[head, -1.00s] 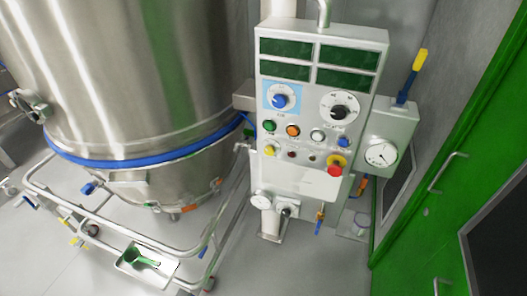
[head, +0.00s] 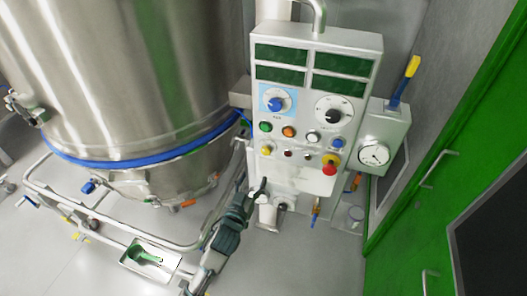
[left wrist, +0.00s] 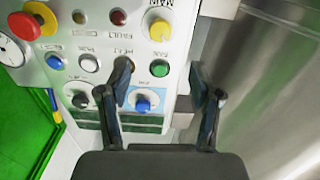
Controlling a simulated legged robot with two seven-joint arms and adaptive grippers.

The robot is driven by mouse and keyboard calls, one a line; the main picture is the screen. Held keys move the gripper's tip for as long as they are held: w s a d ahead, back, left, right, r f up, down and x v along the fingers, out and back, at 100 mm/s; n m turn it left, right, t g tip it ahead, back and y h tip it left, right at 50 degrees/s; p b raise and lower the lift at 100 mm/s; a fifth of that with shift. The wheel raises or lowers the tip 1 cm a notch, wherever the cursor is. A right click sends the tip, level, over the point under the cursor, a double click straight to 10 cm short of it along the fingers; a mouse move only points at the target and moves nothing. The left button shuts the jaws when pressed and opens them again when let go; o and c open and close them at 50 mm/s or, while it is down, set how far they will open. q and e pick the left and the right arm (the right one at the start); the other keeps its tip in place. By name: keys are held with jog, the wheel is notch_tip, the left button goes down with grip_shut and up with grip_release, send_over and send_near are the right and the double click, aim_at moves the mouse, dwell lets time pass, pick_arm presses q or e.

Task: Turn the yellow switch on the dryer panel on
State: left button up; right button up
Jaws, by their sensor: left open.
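The dryer panel (head: 310,105) is a pale upright box with green displays, knobs and buttons. Its small yellow switch (head: 266,151) sits at the lower left, under a green button (head: 266,127). In the left wrist view, which shows the panel upside down, the yellow switch (left wrist: 159,30) has a label reading MAIN beside it. My left gripper (head: 253,186) is below the panel's lower left corner, apart from the switch. In the left wrist view my left gripper (left wrist: 160,75) is open and empty, with the green button between its fingers in the picture. Whether the switch is turned cannot be told.
A red emergency button (head: 330,168) on a yellow base is at the panel's lower right. A steel vessel (head: 130,75) stands close on the left, above a railed trolley (head: 120,235). A yellow-handled lever (head: 412,66) and green door (head: 410,240) are on the right.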

aim_at(265, 153)
pick_arm(q)
jog(key=x, duration=1.3)
jog(key=shift+w+d+f, duration=0.1)
jog(key=shift+w+d, duration=0.05)
jog(key=shift+w, duration=0.15)
jog(key=c, duration=1.2)
jog(key=shift+o, duration=0.2)
